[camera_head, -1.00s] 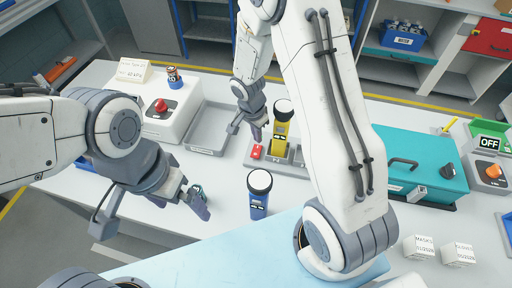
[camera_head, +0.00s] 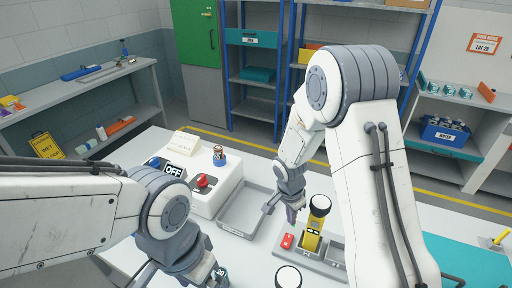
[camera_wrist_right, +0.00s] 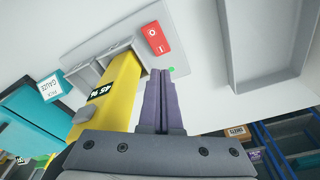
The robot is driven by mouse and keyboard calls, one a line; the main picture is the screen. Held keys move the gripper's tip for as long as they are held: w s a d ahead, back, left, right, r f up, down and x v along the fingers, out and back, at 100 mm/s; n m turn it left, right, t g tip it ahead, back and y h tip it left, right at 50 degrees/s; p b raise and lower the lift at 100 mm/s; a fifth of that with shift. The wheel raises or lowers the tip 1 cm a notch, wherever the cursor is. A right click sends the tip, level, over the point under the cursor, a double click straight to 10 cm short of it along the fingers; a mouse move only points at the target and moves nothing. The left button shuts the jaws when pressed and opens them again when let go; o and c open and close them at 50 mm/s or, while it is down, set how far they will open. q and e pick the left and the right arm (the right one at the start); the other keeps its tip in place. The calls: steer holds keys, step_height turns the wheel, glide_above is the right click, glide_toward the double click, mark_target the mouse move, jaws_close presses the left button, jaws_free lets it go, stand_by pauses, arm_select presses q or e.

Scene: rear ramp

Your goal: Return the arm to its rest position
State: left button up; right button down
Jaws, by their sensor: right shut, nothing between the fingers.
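My right gripper (camera_head: 292,213) is shut and empty. It hangs just behind the red rocker switch (camera_head: 287,241) and left of the yellow device (camera_head: 315,228) with a round black-rimmed white top, which stands in a grey holder (camera_head: 325,263). In the right wrist view the shut fingers (camera_wrist_right: 160,100) point at the holder's edge, beside the yellow device (camera_wrist_right: 112,100) and the red switch (camera_wrist_right: 156,38), touching neither. My left gripper (camera_head: 215,276) is at the bottom edge, partly cut off. A small dark teal thing marked 20 (camera_head: 220,272) shows at its fingers; whether they grip it is unclear.
A grey tray (camera_head: 243,212) lies left of the right gripper. A white box with a red button (camera_head: 202,182) stands beyond my left arm. Another round white top (camera_head: 288,277) is at the bottom edge.

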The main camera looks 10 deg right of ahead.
steer(key=s+a+r+n+b, duration=0.3)
steer(key=s+a+r+n, duration=0.4)
steer(key=s+a+n, duration=0.15)
steer(key=s+a+r+n+y+b, duration=0.1)
steer(key=s+a+r+n, duration=0.1)
steer(key=s+n, duration=0.3)
steer(key=s+a+r+n+y+b, duration=0.1)
steer(key=s+a+r+n+b, duration=0.1)
steer(key=s+n, duration=0.4)
steer(key=s+a, duration=0.1)
steer(key=s, duration=0.3)
steer(key=shift+a+g+y, duration=0.2)
steer(key=shift+g+y, duration=0.1)
steer(key=shift+g, duration=0.1)
steer(key=shift+n, duration=0.25)
